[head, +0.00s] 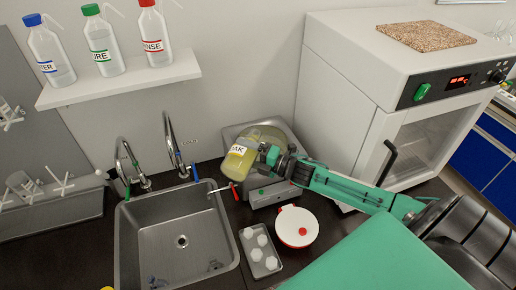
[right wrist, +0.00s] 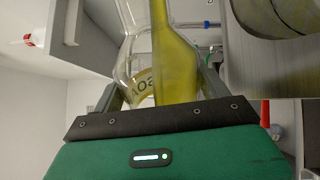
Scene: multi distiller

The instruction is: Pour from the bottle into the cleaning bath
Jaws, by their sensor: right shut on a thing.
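The bottle is tilted and held over the near left part of the cleaning bath (head: 268,194), a steel box with a round opening. In the right wrist view the bottle (right wrist: 165,60) sits between the fingers, its liquid lying along one side. The bath's rim (right wrist: 240,60) shows at the upper right there. The bottle hides part of the bath opening in the head view. I cannot see liquid leaving the bottle. My left gripper is not in view.
A steel sink (head: 150,240) with two taps is at the left. A small tray with white pieces (head: 260,250) and a white round container with a red knob (head: 297,227) stand in front of the bath. A white oven (head: 350,70) stands at the right. A shelf (head: 120,82) holds several wash bottles.

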